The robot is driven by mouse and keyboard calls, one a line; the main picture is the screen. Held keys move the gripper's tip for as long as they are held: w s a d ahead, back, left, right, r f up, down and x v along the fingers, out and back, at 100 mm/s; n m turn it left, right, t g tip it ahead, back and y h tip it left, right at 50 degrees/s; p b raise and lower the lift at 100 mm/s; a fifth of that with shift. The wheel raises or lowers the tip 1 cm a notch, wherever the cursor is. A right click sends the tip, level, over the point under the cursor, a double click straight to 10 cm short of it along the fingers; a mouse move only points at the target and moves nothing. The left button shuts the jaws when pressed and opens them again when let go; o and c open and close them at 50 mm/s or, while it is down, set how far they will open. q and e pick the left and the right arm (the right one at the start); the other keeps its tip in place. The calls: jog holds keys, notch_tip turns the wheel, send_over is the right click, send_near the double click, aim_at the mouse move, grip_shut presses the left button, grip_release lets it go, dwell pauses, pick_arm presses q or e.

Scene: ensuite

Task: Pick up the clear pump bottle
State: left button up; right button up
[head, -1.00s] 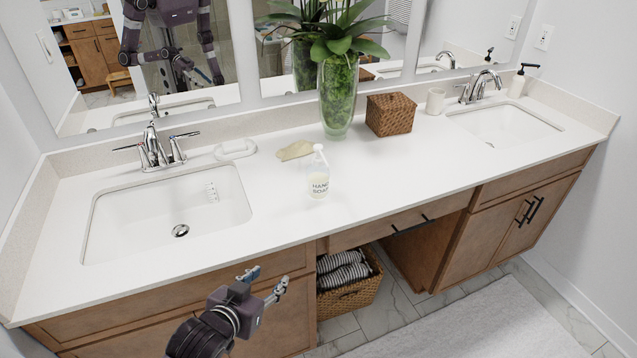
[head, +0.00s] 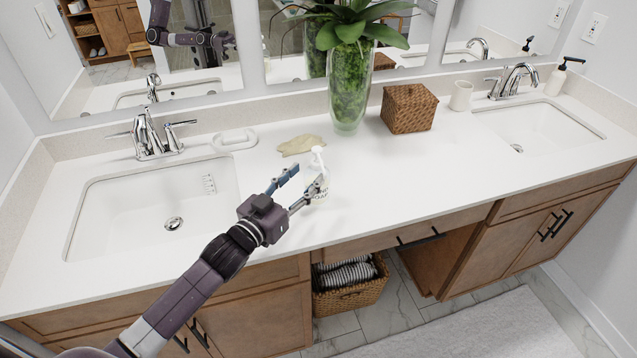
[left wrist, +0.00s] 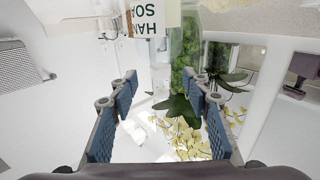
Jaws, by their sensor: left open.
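The clear pump bottle (head: 317,158) stands upright on the white counter between the two sinks, with a white pump head and a label. My left gripper (head: 305,177) is open at the bottle's front left in the head view, and its fingers hide part of the bottle's body. In the left wrist view the bottle (left wrist: 153,18) shows upside down at the top edge with its "HAND SOAP" label, beyond the open fingertips (left wrist: 165,88). Nothing is between the fingers. My right gripper is not in view.
A tall green glass vase (head: 350,90) with a plant and a wicker box (head: 408,108) stand farther back. The left sink (head: 150,205) and faucet (head: 150,140) are left. The counter right of the bottle is clear.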

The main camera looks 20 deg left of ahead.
aim_at(313, 166)
pick_arm(q)
jog(key=shift+w+d+r, duration=0.15)
jog(key=shift+w+r, duration=0.1)
jog(key=shift+w, duration=0.25)
jog(key=w, duration=0.1)
jog(key=w+p, duration=0.1)
jog(key=w+d, duration=0.1)
jog(key=shift+r+p, duration=0.4)
jog(key=shift+w+d+f, duration=0.1)
jog(key=shift+w+f, duration=0.05)
jog(key=shift+w, duration=0.3)
jog(key=shift+w+d+f, duration=0.1)
jog(key=shift+w+f, duration=0.05)
jog(key=shift+w, duration=0.3)
jog(key=shift+c, duration=0.7)
jog(key=c, duration=0.7)
grip_shut()
jog(key=shift+r, duration=0.1)
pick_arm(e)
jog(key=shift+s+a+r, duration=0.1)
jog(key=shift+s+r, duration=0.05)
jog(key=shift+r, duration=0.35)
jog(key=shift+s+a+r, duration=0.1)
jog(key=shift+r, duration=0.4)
